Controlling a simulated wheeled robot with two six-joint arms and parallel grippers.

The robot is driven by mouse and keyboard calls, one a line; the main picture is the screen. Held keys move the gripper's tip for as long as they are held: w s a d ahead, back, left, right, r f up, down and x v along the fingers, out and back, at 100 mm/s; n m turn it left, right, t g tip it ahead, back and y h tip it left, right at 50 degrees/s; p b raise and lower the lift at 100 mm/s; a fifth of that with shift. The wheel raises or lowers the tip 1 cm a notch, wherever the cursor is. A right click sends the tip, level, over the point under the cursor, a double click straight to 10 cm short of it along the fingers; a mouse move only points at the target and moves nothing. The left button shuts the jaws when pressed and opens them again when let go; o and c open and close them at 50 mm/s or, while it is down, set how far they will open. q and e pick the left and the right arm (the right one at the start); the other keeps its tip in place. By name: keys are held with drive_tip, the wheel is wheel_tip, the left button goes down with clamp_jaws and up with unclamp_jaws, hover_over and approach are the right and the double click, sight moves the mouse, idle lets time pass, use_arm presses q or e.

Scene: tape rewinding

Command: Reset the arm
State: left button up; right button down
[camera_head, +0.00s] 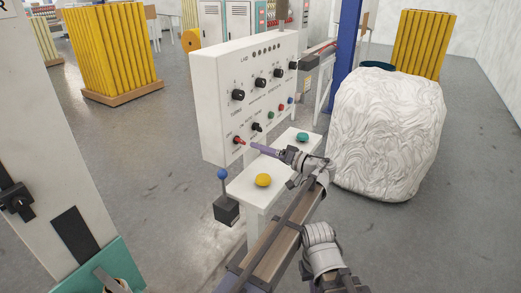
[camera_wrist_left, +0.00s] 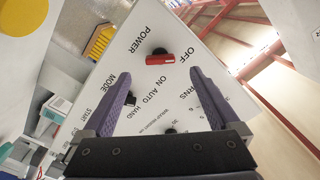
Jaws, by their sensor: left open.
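The white control panel (camera_head: 245,95) stands upright with rows of black knobs, small buttons and a red power switch (camera_head: 239,140) at its lower left. My left gripper (camera_head: 256,147) is in front of the panel's lower left part, close to the red switch. In the left wrist view my left gripper (camera_wrist_left: 161,77) is open, with nothing between its purple fingers. The red switch also shows there (camera_wrist_left: 160,59), just beyond the fingertips, beside the printed words POWER, OFF and ON. A black mode switch (camera_wrist_left: 130,98) shows beside one finger. My right gripper is not in view.
A large white wrapped bale (camera_head: 385,135) is on the right. Yellow tube stacks (camera_head: 112,50) stand behind.

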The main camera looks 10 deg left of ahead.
use_arm(q)
drive_tip(key=s+f+m+g+h+p, duration=0.2)
drive_tip(key=s+f+m+g+h, duration=0.2)
drive_tip(key=s+f+h, duration=0.75)
drive_tip(key=s+d+f+m+g+h, duration=0.1)
drive_tip(key=s+d+f+m+h, duration=0.1)
drive_tip(key=s, duration=0.9)
drive_tip(key=s+d+f+m+g+h+p, duration=0.1)
drive_tip(key=s+d+f, duration=0.4)
drive_tip(key=s, duration=0.6)
drive_tip(key=shift+d+m+h, duration=0.65)
drive_tip(key=shift+d+m, duration=0.35)
drive_tip(key=shift+d, duration=0.05)
